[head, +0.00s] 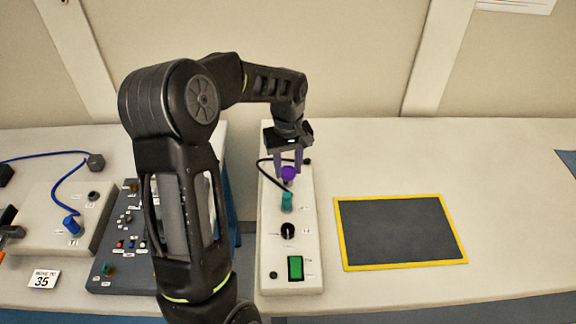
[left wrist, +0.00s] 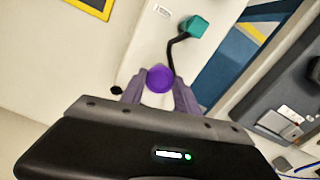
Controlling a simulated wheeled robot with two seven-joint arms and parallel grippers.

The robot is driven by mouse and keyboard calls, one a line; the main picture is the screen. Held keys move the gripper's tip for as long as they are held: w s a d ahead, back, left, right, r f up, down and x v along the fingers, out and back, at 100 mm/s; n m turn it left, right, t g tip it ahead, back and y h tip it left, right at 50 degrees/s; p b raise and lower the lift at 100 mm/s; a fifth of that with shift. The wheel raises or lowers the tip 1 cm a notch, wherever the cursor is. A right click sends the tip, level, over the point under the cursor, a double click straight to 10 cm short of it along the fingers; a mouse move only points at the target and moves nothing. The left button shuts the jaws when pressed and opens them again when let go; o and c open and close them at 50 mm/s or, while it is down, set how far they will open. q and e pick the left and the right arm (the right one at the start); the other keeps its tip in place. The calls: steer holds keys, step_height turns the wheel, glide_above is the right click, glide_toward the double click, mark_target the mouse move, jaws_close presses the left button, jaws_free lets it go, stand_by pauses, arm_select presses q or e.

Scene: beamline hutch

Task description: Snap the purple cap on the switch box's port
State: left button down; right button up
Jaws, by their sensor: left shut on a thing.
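The purple cap (head: 288,173) is between the fingers of my left gripper (head: 289,177), over the back end of the pale switch box (head: 305,243). In the left wrist view, the round purple cap (left wrist: 159,78) sits between the two fingertips of the left gripper (left wrist: 159,87), which are shut on it. The cap and fingers hide whatever lies under them, so I cannot tell whether the cap touches the port. A teal plug (head: 287,201) with a black cable stands on the box in front of the cap. My right gripper is not in view.
The box also carries a black knob (head: 288,231) and a green switch (head: 295,267). A yellow-edged dark mat (head: 338,222) lies to the right. A dark panel (head: 122,277) and a pale box with a blue plug (head: 72,225) lie left. Bench is clear around the mat.

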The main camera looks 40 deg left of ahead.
arm_select(q)
steer(key=c, duration=0.8)
jaws_free()
steer(key=shift+r, duration=0.1)
step_height(320, 180, up, 8)
steer(key=shift+f+b, duration=0.15)
steer(key=shift+b, duration=0.3)
steer(key=shift+s+d+f, duration=0.1)
